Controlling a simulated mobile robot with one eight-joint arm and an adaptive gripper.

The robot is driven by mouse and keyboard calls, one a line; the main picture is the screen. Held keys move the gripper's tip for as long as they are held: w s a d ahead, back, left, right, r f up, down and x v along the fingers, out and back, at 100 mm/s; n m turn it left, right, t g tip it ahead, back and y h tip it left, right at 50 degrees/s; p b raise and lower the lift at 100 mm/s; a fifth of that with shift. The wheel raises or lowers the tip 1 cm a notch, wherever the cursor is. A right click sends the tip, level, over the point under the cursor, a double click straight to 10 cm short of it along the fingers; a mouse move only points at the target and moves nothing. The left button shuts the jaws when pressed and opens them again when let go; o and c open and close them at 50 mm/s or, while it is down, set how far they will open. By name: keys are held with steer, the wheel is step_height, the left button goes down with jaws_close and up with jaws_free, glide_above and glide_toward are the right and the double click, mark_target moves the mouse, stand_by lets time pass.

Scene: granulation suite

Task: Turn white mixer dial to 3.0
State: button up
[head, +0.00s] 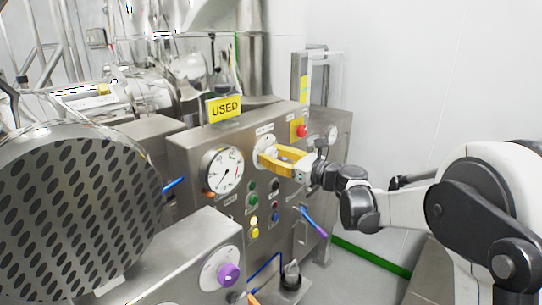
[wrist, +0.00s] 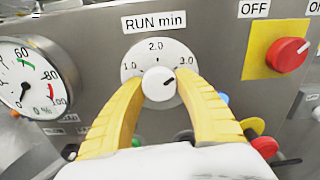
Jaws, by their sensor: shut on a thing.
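The white mixer dial (wrist: 158,86) is a round knob on a pale scale plate under a "RUN min" label. The plate is marked 1.0 at left, 2.0 at top and 3.0 at right. The dark mark on the knob points right and slightly up, toward the 3.0 side. My gripper (wrist: 160,82) has its yellow fingers on the left and right of the knob and is shut on it. In the head view my gripper (head: 267,153) reaches the steel panel from the right, and its fingers cover much of the dial plate (head: 262,139).
A pressure-style gauge (wrist: 27,80) is left of the dial. A red OFF knob (wrist: 288,54) on a yellow plate is at right. Coloured buttons sit below. In the head view a yellow USED sign (head: 224,107) stands on the panel, and a purple knob (head: 228,273) is in front.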

stand_by(0.4)
steer(key=o, duration=1.2)
steer(key=v, duration=1.2)
steer(key=shift+s, duration=0.1)
